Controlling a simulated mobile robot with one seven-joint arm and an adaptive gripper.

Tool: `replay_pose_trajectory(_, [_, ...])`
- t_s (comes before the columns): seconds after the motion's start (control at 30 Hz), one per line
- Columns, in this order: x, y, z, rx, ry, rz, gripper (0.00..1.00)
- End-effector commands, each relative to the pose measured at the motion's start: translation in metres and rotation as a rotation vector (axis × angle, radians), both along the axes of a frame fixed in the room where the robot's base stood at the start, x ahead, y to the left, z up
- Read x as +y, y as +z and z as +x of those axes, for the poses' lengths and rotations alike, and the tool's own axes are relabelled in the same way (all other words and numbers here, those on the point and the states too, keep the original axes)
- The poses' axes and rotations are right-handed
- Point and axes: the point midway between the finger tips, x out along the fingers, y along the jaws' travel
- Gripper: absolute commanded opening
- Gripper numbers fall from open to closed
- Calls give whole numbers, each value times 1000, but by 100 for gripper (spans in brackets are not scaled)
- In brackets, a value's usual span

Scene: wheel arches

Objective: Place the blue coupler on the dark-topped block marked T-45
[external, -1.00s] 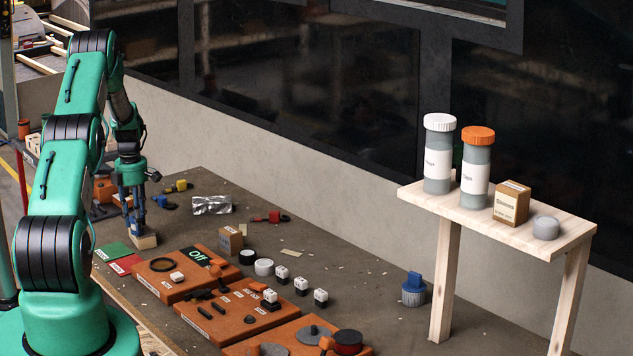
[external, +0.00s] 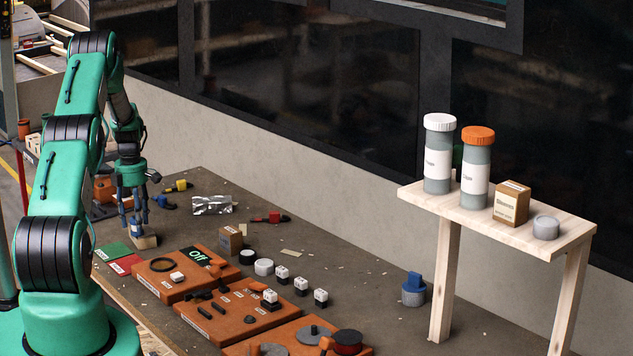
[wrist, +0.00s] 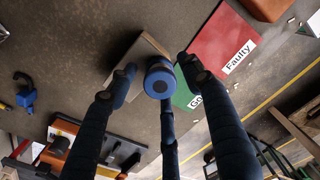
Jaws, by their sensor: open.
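The blue coupler (wrist: 160,78) is a short round piece with a blue rim and a grey end face; it sits over one end of a wooden block (wrist: 139,50) in the wrist view. I cannot read a T-45 mark. My gripper (wrist: 163,88) has its dark blue fingers spread around the coupler, with gaps beside it. In the external view my gripper (external: 134,208) is just above the coupler.
A red mat (wrist: 222,38) marked "Faulty" and a green mat (external: 113,251) lie beside the block. Orange trays (external: 165,289) with parts stand to the right. A blue clamp (external: 166,202) lies behind. A wooden shelf (external: 560,228) with bottles stands far right.

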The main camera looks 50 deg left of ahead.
Motion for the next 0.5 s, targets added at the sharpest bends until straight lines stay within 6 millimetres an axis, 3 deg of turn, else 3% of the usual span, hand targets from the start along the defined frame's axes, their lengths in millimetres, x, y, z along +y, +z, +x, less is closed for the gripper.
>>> replay_pose_trajectory(0.27, [1,20,1,-2,0,3,50])
replay_pose_trajectory(0.5, [1,53,1,-2,0,3,50])
